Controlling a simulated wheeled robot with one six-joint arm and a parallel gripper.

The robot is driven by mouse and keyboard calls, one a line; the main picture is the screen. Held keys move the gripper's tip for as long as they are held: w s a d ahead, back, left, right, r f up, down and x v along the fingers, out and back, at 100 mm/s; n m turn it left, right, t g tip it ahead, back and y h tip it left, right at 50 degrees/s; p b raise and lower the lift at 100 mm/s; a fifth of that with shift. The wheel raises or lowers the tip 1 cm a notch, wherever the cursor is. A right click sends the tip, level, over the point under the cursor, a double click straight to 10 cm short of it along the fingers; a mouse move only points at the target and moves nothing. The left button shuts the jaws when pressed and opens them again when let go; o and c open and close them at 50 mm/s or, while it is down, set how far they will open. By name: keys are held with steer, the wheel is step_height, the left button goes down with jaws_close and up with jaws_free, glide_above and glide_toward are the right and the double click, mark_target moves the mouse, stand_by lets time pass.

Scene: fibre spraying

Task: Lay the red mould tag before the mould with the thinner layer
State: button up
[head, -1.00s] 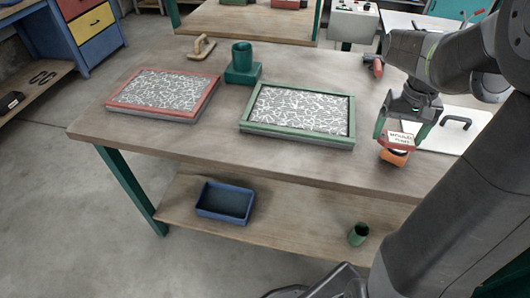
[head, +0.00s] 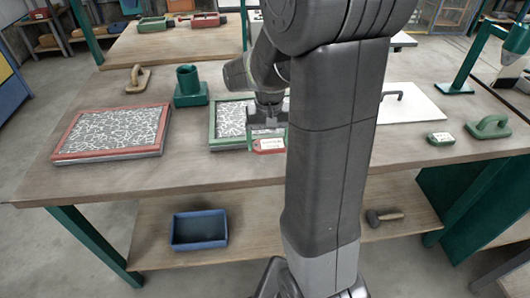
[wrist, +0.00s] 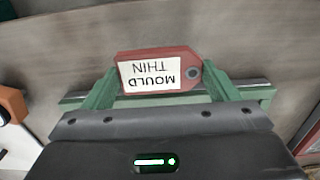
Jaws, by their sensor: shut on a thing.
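My gripper (head: 268,128) is shut on the red mould tag (head: 269,145), held by the front right part of the green-framed mould (head: 212,135). In the wrist view the tag (wrist: 160,72) sits between the green fingers (wrist: 160,90), its white label reading "THIN MOULD" upside down. The green mould's edge (wrist: 262,95) shows behind the fingers. The red-framed mould (head: 110,154) lies to the left on the table. Both moulds hold white strands over grey; I cannot tell which layer is thinner. My arm hides the green mould's right part.
A green cup on a block (head: 190,95) and a wooden float (head: 138,80) stand behind the moulds. A white board (head: 420,108), a labelled green block (head: 440,139) and a green float (head: 488,128) are at right. The table strip before the red mould (head: 110,180) is clear.

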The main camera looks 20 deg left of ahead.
mark_target(269, 144)
steer(key=shift+f, duration=2.15)
steer(key=o, duration=0.9)
steer(key=shift+f, duration=0.15)
step_height(269, 144, up, 12)
steer(key=shift+r, duration=0.2)
